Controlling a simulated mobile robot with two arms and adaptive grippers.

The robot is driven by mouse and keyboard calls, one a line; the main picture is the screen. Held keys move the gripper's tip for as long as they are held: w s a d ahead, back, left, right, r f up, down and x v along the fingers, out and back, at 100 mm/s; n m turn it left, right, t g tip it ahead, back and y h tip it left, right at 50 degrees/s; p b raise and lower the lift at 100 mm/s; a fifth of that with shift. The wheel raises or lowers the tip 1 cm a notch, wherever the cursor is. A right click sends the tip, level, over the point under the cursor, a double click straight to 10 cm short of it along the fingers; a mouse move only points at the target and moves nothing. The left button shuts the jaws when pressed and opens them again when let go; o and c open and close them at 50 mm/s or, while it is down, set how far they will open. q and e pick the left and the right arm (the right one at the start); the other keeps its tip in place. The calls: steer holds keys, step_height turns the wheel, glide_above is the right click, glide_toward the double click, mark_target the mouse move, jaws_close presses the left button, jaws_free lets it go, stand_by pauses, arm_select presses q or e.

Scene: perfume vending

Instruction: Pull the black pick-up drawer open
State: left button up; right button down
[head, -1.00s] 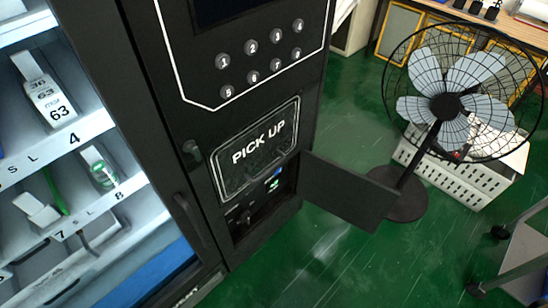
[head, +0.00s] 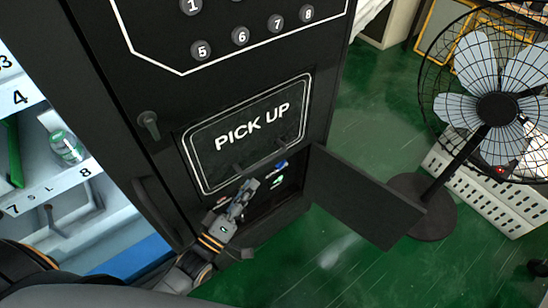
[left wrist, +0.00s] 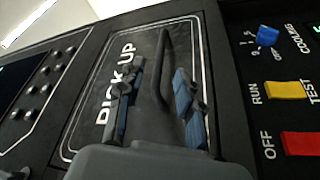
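The black pick-up drawer (head: 222,157) is a flat panel with a white outline and the words PICK UP on the dark machine front. It looks closed, flush with the front. My left gripper (head: 247,188) is at its lower edge. In the left wrist view the drawer (left wrist: 92,82) carries a dark bar handle (left wrist: 163,60). The handle lies between the two blue-padded fingers of my left gripper (left wrist: 157,88). The fingers are apart, with visible gaps to the handle on both sides. My right gripper is not in view.
An open black flap door (head: 362,196) sticks out to the right below the drawer. A control panel with a blue knob (left wrist: 267,36), yellow switch (left wrist: 287,90) and red switch (left wrist: 302,145) is beside the handle. A standing fan (head: 497,108) is at the right.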

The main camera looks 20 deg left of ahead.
mark_target(270, 158)
arm_select(q)
steer(key=b+x, duration=0.1)
steer(key=x, duration=0.9)
steer(key=shift+w+d+b, duration=0.1)
steer(key=shift+w+b, duration=0.2)
jaws_close()
